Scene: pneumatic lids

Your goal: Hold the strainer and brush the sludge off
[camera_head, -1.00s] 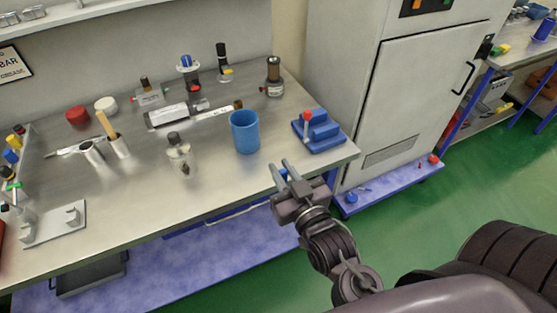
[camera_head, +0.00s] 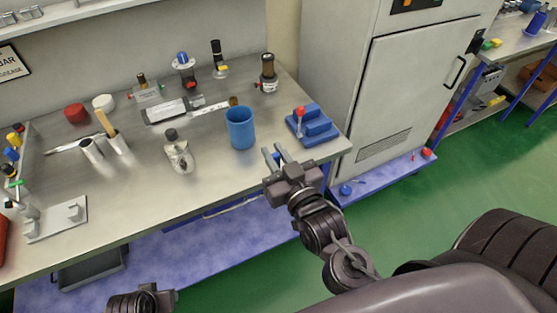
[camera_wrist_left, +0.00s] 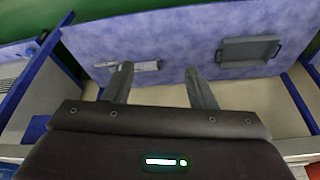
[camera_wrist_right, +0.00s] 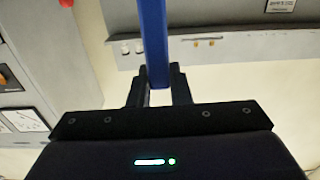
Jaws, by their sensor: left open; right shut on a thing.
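My right gripper (camera_head: 276,156) is at the table's front edge, right of and in front of the blue cup (camera_head: 241,128). It is shut on a narrow blue bar (camera_wrist_right: 153,35), which stands between its fingers in the right wrist view; I cannot tell what the bar belongs to. My left gripper (camera_wrist_left: 158,78) is open and empty, facing the blue lower shelf; in the head view only its arm's end shows at the bottom left. I cannot single out the strainer or sludge. A wooden handle (camera_head: 104,121), possibly a brush's, stands in a metal cup (camera_head: 118,142).
A grey cabinet (camera_head: 415,95) is at the right. Its front left is mostly clear.

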